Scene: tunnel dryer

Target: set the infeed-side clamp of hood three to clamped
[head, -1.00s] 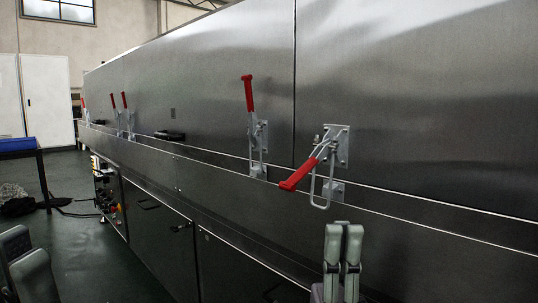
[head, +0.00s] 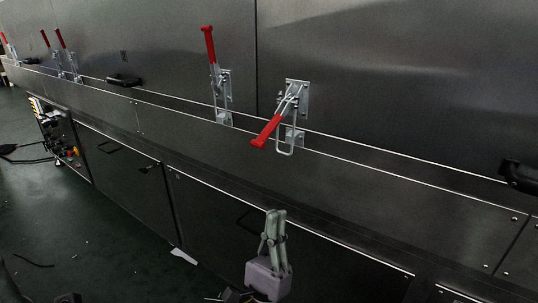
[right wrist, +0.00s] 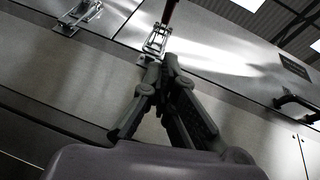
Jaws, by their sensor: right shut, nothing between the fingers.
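The nearest clamp (head: 293,100) is on the right panel beside a vertical seam. Its red handle (head: 266,131) slants down, out and to the left, and its wire loop hangs at the lower bracket. Left of the seam, another clamp (head: 220,84) has its red handle (head: 208,44) upright. I cannot tell from markings which is hood three's infeed-side clamp. My right gripper (head: 275,213) is shut and empty, below and apart from the nearest clamp. In the right wrist view its closed fingertips (right wrist: 160,62) point up, with a clamp (right wrist: 157,40) behind them.
More red-handled clamps (head: 60,40) stand far left along the dryer. Black handles protrude from the hoods at mid-left (head: 124,80) and far right (head: 520,176). A ledge runs below the clamps.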

